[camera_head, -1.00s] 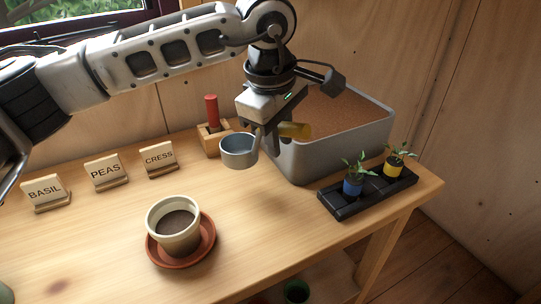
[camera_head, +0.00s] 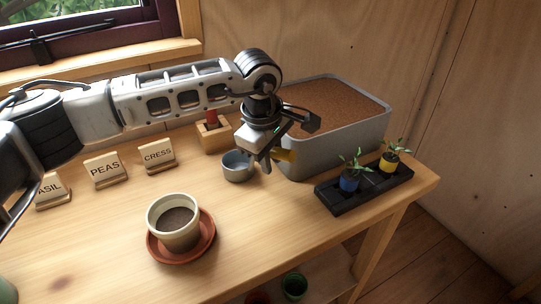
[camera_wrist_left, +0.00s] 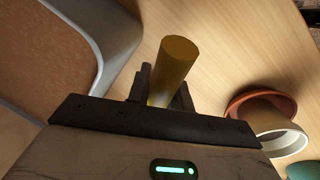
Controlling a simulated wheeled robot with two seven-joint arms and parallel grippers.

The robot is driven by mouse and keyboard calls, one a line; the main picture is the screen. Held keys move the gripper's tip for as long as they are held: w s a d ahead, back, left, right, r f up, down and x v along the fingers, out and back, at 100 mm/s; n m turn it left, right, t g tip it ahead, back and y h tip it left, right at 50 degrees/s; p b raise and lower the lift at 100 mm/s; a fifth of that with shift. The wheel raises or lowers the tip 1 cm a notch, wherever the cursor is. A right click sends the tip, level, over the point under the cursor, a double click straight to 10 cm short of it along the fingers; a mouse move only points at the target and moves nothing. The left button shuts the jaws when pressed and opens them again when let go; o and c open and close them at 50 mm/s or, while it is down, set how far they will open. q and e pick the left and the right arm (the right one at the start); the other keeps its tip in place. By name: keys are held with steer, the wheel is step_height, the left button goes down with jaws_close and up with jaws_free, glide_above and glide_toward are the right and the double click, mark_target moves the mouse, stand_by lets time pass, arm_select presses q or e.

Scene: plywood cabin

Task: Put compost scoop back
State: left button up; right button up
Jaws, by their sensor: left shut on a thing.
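The compost scoop has a grey metal cup (camera_head: 238,167) and a yellow-brown handle (camera_head: 286,155). My left gripper (camera_head: 267,160) is shut on the handle, which also shows between the fingers in the left wrist view (camera_wrist_left: 174,70). The cup is upright, just left of the gripper and low over the table; I cannot tell whether it touches the wood. The grey compost bin (camera_head: 340,139), full of brown compost, stands right behind the gripper. My right gripper is out of view.
A wooden holder (camera_head: 215,140) with a red-handled tool (camera_head: 211,117) stands behind the cup. Label signs (camera_head: 106,171) stand to the left. A filled pot (camera_head: 172,236) sits on a terracotta saucer (camera_head: 203,243) in front. A black tray (camera_head: 334,201) with two seedlings lies right. Bare tabletop lies between pot and tray.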

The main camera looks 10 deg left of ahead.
arm_select(q)
steer(key=o, duration=0.8)
steer(key=r, duration=0.4)
steer(key=s+r, duration=0.1)
steer(key=r, duration=0.3)
steer(key=s+a+r+b, duration=0.1)
steer(key=r, duration=0.3)
